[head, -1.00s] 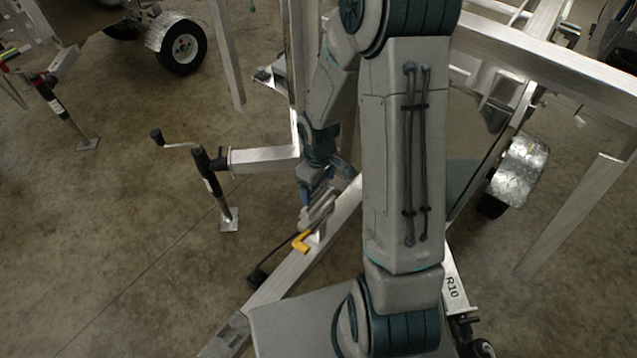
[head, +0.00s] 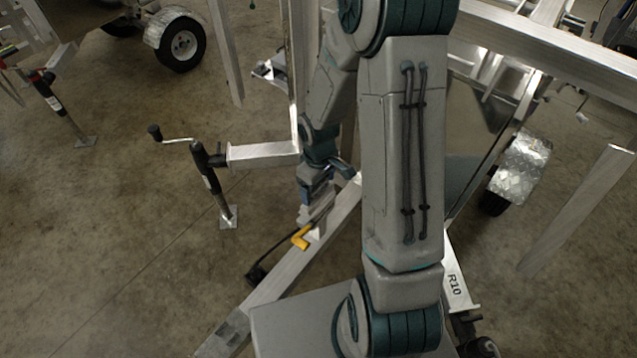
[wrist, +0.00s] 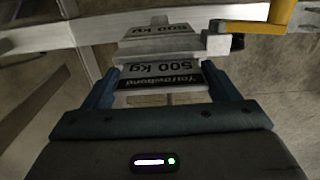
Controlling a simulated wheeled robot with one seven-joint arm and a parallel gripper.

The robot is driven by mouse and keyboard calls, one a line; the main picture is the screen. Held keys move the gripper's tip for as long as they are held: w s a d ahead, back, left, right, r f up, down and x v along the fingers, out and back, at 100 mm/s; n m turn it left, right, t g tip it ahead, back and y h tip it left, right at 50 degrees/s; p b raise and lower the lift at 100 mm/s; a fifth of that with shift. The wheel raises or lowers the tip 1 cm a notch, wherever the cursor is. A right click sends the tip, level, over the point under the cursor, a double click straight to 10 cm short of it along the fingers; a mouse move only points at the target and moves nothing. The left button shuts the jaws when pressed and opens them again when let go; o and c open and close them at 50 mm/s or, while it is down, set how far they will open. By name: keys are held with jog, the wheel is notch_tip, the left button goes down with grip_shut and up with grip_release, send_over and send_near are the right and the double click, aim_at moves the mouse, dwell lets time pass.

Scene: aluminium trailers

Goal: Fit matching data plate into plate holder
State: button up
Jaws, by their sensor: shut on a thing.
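My gripper (wrist: 160,92) is shut on a data plate (wrist: 158,78), a pale plate with a dark band reading "Yarrowbond" and "500 kg", upside down in the wrist view. A finger stands at each side of it. Just beyond it is a pale metal block with a sloped face marked "500 kg", which looks like the plate holder (wrist: 185,42), on the trailer beam (wrist: 100,30). The held plate's far edge is close to the block; I cannot tell whether they touch. In the head view my gripper (head: 318,192) is low over the beam, with the plate mostly hidden.
A yellow handle (head: 301,237) sits on the beam beside the holder, at the upper right in the wrist view (wrist: 285,14). A black cable end (head: 257,273) hangs by the beam. A jack with crank (head: 208,175) stands left. Open concrete floor lies left.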

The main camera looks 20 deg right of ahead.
jog(key=shift+f+b, duration=0.65)
jog(key=shift+f, duration=0.15)
jog(key=o, duration=1)
notch_tip(320, 180, up, 14)
jog(key=shift+f+p, duration=0.1)
jog(key=shift+p, duration=0.75)
jog(key=s+r+m+t, duration=0.1)
jog(key=s+r+m, duration=0.1)
jog(key=s+r, duration=0.2)
jog(key=s+r+m+t, duration=0.1)
jog(key=s+r+m, duration=0.2)
jog(key=s+r, duration=0.1)
jog(key=s+r+m, duration=0.2)
jog(key=s+r, duration=0.2)
jog(key=s, duration=0.1)
jog(key=shift+s+a+r+t+p, duration=0.1)
jog(key=shift+s+r+t+p, duration=0.2)
jog(key=shift+r+t+p, duration=0.1)
